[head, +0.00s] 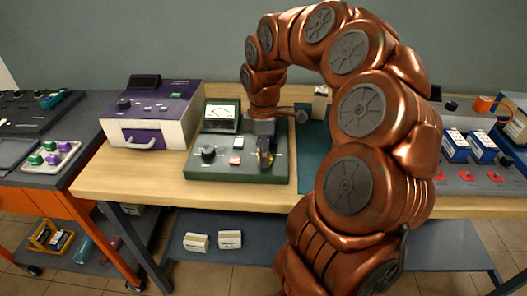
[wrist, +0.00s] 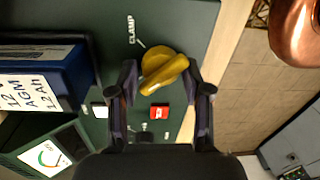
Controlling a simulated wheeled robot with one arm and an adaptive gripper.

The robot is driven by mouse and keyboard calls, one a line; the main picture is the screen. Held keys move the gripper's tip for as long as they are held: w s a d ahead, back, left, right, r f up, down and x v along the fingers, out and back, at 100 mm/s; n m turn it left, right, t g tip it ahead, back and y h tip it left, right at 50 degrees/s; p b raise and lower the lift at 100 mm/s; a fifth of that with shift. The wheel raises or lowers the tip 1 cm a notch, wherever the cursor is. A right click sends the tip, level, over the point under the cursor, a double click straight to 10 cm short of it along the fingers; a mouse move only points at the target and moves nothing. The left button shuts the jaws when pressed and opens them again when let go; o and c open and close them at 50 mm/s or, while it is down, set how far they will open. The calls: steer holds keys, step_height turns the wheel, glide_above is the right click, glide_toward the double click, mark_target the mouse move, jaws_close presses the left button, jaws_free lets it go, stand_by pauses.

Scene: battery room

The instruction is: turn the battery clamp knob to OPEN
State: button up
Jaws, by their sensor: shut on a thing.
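The battery clamp knob (wrist: 157,62) is yellow with a raised bar handle, beside the printed word CLAMP on a dark green panel, in the wrist view. Its handle lies slanted, lower left to upper right. My gripper (wrist: 164,80) has its two dark fingers on either side of the handle and is shut on it. In the head view my gripper (head: 265,153) reaches down over the right part of the green tester (head: 235,174), and the knob is mostly hidden there. No OPEN mark is readable.
A blue and white battery (wrist: 45,75) sits left of the knob in the wrist view. A purple and white device (head: 150,115) stands left of the tester; several batteries stand right.

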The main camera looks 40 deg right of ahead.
steer(key=shift+n, duration=0.5)
steer(key=shift+r, duration=0.1)
steer(key=o, duration=1)
steer(key=r, duration=1.2)
steer(key=shift+w+d, duration=0.2)
steer(key=shift+w, duration=0.2)
